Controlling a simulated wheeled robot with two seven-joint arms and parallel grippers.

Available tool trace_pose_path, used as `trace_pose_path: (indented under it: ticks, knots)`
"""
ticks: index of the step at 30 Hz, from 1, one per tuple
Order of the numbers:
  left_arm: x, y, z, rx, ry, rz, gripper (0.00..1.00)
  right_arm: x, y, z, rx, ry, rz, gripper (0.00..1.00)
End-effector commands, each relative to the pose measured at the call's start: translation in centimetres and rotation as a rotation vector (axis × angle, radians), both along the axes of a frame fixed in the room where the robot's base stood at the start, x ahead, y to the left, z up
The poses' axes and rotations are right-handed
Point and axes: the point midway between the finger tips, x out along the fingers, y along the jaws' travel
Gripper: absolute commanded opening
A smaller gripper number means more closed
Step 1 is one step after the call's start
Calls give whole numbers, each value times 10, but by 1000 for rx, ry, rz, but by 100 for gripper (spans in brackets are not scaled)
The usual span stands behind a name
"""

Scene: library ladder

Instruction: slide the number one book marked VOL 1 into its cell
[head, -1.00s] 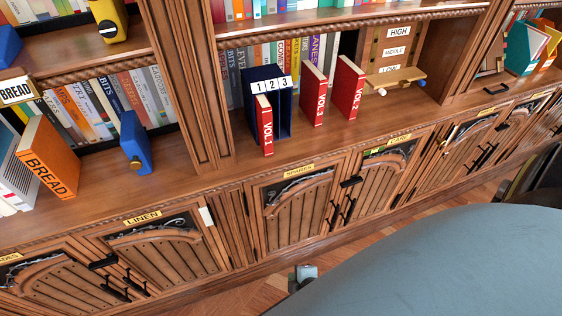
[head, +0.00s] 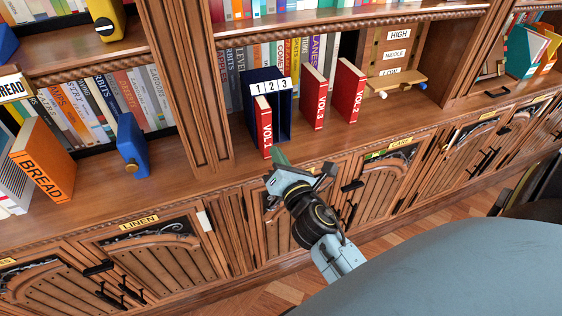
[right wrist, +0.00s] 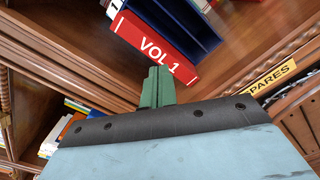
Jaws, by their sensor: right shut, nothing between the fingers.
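The red VOL 1 book (head: 263,126) stands upright at the cell marked 1 of the dark blue three-cell holder (head: 285,116), its spine sticking out at the front. In the right wrist view the VOL 1 book (right wrist: 150,48) and the blue holder (right wrist: 205,28) show close ahead. My right gripper (head: 279,157) is just in front of and below the book in the head view, shut and empty. Its green fingers (right wrist: 157,86) are together near the spine's lower edge; I cannot tell whether they touch it. My left gripper is not in view.
The red VOL 3 book (head: 314,97) and VOL 2 book (head: 350,90) stand right of the holder. A blue box (head: 133,145) and the orange BREAD book (head: 42,160) stand to the left. Cabinet doors lie below the shelf edge.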

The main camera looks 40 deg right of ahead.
Motion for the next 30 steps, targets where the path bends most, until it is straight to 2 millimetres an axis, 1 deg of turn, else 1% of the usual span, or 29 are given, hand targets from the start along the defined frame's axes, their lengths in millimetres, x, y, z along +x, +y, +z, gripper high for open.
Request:
trace_pose_path:
  ticks: [1, 6, 12, 30]
  knots:
    - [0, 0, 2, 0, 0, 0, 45, 7, -2, 1, 0, -1, 0, 0]
    - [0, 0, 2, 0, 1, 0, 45, 25, -6, 0, 0, 0, 0, 0]
    - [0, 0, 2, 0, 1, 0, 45, 37, -9, 0, 2, 1, 0, 0]
    - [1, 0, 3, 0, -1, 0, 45, 42, -10, -1, 3, 1, 0, 0]
